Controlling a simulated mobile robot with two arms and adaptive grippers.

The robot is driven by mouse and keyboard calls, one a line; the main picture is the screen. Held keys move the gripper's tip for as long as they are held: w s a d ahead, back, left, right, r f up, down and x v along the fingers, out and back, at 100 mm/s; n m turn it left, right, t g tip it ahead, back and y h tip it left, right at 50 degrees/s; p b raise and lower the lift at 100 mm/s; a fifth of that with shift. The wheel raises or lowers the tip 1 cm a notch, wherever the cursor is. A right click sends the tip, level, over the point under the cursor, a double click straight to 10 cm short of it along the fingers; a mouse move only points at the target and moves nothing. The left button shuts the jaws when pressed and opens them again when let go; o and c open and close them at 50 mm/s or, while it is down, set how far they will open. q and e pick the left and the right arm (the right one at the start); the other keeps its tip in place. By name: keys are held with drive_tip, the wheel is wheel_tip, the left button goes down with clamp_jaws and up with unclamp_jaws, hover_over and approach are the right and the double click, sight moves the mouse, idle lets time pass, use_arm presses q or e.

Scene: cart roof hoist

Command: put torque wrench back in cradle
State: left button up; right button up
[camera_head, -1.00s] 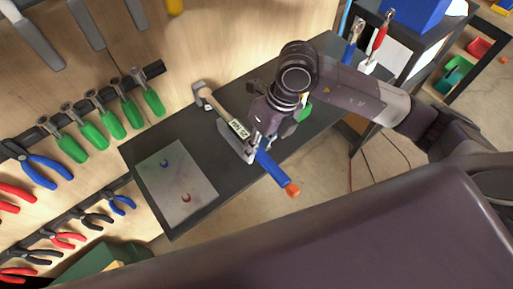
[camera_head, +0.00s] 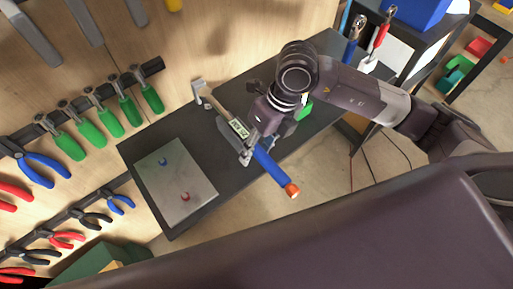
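The torque wrench has a blue handle (camera_head: 271,167) with an orange end cap (camera_head: 292,190) and a small label or display (camera_head: 239,128) on its shaft. It slants over the dark bench, its handle end past the front edge. A pale grey bracket (camera_head: 199,88), perhaps part of the cradle, stands at the shaft's far end; I cannot tell whether they touch. My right gripper (camera_head: 248,154) is at the wrench, where the shaft meets the handle. Its wrist hides part of the wrench, and its grip is unclear. My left gripper is not in view.
A grey mat (camera_head: 177,182) with a small blue and a small red piece lies on the dark bench (camera_head: 140,143). Green-handled tools (camera_head: 107,117) and pliers (camera_head: 45,170) hang on the wooden wall at left. A green block (camera_head: 304,110) is partly behind my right wrist.

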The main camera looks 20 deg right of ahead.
drive_tip(key=shift+s, duration=0.1)
drive_tip(key=v, duration=1.2)
